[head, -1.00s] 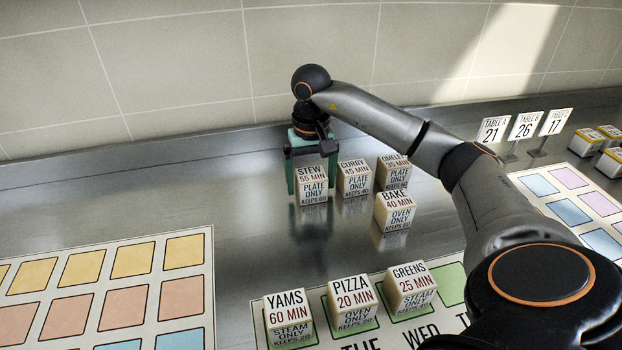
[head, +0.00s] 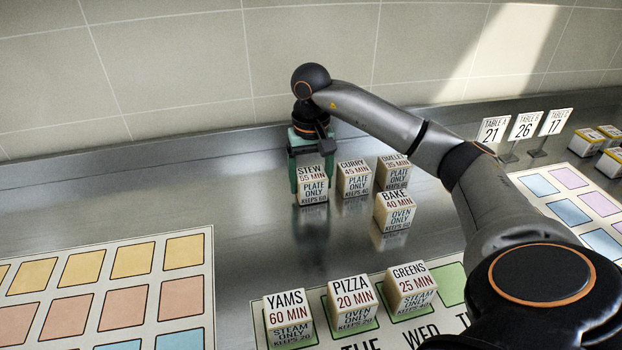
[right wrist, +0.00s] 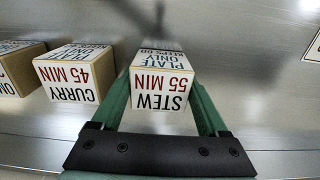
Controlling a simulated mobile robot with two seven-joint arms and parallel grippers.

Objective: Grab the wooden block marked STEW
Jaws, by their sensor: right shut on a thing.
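The wooden block marked STEW (head: 312,187) stands on the steel counter at the left end of a row of blocks. My right gripper (head: 313,178) comes down over it from behind, with its green fingers on either side, shut on the block. In the right wrist view the STEW block (right wrist: 160,90) sits between the two green fingers (right wrist: 160,100), its label upside down. The block looks upright and at counter level; I cannot tell whether it is lifted. My left gripper is not in view.
The CURRY block (head: 354,180) stands close to the right, with another block (head: 394,174) beyond it and BAKE (head: 394,212) in front. YAMS (head: 289,318), PIZZA (head: 353,302) and GREENS (head: 409,288) stand on a mat nearer me. The tiled wall is behind.

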